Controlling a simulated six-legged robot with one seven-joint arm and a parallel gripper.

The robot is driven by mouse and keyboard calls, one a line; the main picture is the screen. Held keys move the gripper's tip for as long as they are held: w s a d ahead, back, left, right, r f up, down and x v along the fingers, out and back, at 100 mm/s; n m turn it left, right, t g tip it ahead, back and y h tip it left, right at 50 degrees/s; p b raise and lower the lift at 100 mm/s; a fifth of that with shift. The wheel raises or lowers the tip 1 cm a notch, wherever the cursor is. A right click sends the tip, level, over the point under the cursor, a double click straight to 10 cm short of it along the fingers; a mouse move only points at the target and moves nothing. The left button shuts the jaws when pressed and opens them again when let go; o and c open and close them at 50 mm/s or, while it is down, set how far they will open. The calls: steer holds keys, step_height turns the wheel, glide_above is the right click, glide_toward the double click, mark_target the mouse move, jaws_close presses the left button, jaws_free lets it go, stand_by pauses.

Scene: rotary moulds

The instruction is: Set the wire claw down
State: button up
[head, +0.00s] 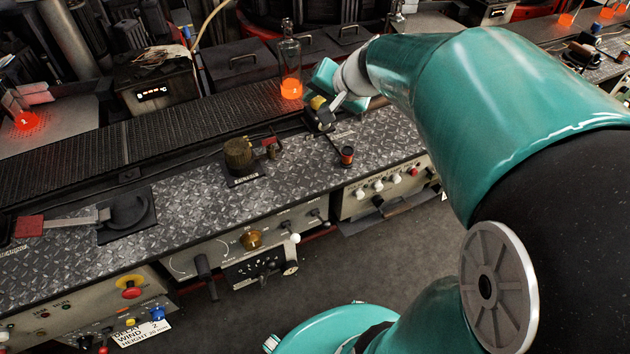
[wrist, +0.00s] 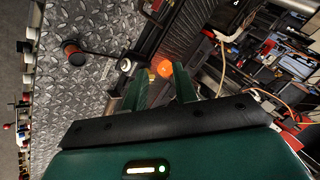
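My gripper (wrist: 160,84) has its two teal fingers apart, with a clear gap between them and nothing visible gripped. In the head view my gripper (head: 340,90) is over the far right part of the diamond-plate bench. A black and yellow piece (head: 318,112) with a pale bar stands close beside the fingers; whether it touches them I cannot tell. I cannot clearly make out a wire claw.
A glass bottle with a glowing orange base (head: 291,75) stands behind the fingers. A dark conveyor (head: 140,130) runs behind. Bare plate lies left of the cylinder.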

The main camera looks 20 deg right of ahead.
steer(key=s+a+n+g+h, duration=0.1)
steer(key=s+a+n, duration=0.3)
steer(key=s, duration=0.5)
steer(key=s+a+n+g+h, duration=0.1)
steer(key=s+a+n, duration=0.2)
steer(key=s+a, duration=0.3)
steer(key=s+f, duration=0.1)
steer(key=s, duration=0.3)
steer(key=shift+s+n+g+h, duration=0.2)
steer(key=shift+n+g+h, duration=0.1)
steer(key=shift+n+g, duration=0.1)
